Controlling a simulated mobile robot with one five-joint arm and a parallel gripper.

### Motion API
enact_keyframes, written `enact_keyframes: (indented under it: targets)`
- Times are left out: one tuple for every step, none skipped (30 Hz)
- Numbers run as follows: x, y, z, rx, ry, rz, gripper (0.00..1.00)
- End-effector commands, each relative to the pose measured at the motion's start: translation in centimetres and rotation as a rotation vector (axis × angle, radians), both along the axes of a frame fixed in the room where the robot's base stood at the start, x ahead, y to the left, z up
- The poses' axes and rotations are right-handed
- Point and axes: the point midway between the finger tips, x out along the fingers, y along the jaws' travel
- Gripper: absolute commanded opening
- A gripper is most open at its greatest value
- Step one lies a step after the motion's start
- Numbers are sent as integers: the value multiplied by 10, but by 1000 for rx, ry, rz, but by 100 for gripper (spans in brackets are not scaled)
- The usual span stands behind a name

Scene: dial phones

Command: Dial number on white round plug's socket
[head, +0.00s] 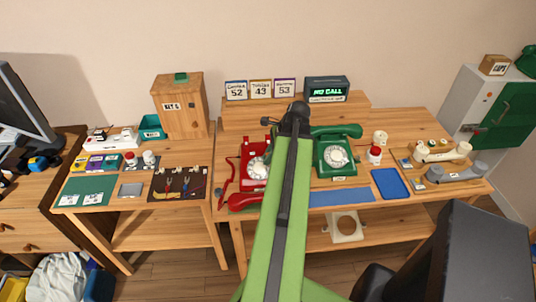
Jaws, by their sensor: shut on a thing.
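My gripper (297,110) is at the end of my green arm, over the back of the middle table, between the two phones. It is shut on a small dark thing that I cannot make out. A red dial phone (254,172) is on its left, its red handset (245,201) lying on the table in front. A green dial phone (335,156) is on its right, its handset resting on top. A dark board (178,185) on the left table carries small coloured pieces; I cannot tell a white round plug or its socket.
Signs reading 52 (236,91), 43 (260,90) and 53 (284,89) stand behind the phones. A display (326,89) reads "NO CALL". My arm hides the table's middle.

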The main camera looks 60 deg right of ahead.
Motion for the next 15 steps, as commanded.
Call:
enact_keyframes:
  targets:
    - [0,0,0,0,0,0,0]
    - [0,0,0,0,0,0,0]
    - [0,0,0,0,0,0,0]
    - [0,0,0,0,0,0,0]
    - [0,0,0,0,0,0,0]
    - [0,0,0,0,0,0,0]
    - [0,0,0,0,0,0,0]
    - [-1,1,0,0,0,0,0]
    - [-2,2,-1,0,0,0,0]
    - [-3,2,-2,0,0,-1,0]
    - [-4,3,-3,0,0,-1,0]
    - [-5,5,-4,0,0,-1,0]
    - [-6,6,-4,0,0,-1,0]
    - [-7,7,-5,0,0,-1,0]
    - [-8,7,-5,0,0,-1,0]
